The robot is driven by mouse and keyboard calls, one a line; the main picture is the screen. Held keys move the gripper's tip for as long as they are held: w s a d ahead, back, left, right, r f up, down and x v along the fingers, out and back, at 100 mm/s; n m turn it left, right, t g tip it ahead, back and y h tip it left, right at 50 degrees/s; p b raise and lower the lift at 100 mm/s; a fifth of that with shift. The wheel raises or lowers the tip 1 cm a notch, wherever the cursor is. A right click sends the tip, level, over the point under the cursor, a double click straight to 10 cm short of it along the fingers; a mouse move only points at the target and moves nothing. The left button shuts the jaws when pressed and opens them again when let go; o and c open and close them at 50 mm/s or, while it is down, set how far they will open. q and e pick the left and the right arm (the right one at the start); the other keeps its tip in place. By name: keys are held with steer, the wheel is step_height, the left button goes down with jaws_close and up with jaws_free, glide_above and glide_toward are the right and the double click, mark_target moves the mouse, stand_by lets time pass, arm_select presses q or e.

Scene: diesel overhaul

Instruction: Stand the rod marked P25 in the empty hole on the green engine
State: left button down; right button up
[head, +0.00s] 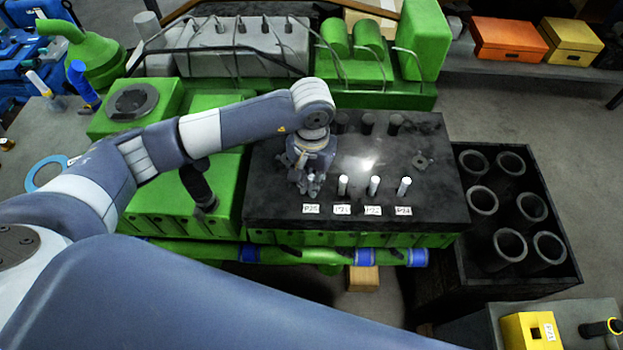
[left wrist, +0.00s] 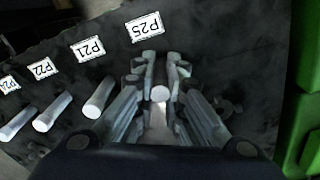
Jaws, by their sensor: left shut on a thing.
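My left gripper (head: 312,185) points down over the black top of the green engine (head: 270,205), just behind the label P25 (head: 311,209). In the left wrist view its fingers (left wrist: 158,85) are shut around a pale rod (left wrist: 160,93), directly beside the label P25 (left wrist: 145,27). The rod looks roughly upright; its lower end is hidden, so I cannot tell how deep it sits. Three more pale rods stand in a row to the right, behind the labels P21 (head: 342,210), P22 (head: 373,211) and P24 (head: 404,211). My right gripper is not in view.
A black crate (head: 574,272) with several hollow cylinders stands right of the engine. Black round stubs (head: 367,123) rise at the back of the black top. A black upright part (head: 200,190) stands left of it. Orange (head: 510,40) and yellow boxes (head: 570,42) lie far right.

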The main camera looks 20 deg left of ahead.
arm_select(q)
steer(key=c, duration=1.6)
jaws_free()
steer(key=shift+r, duration=0.15)
step_height(320, 180, up, 12)
steer(key=shift+f, duration=0.2)
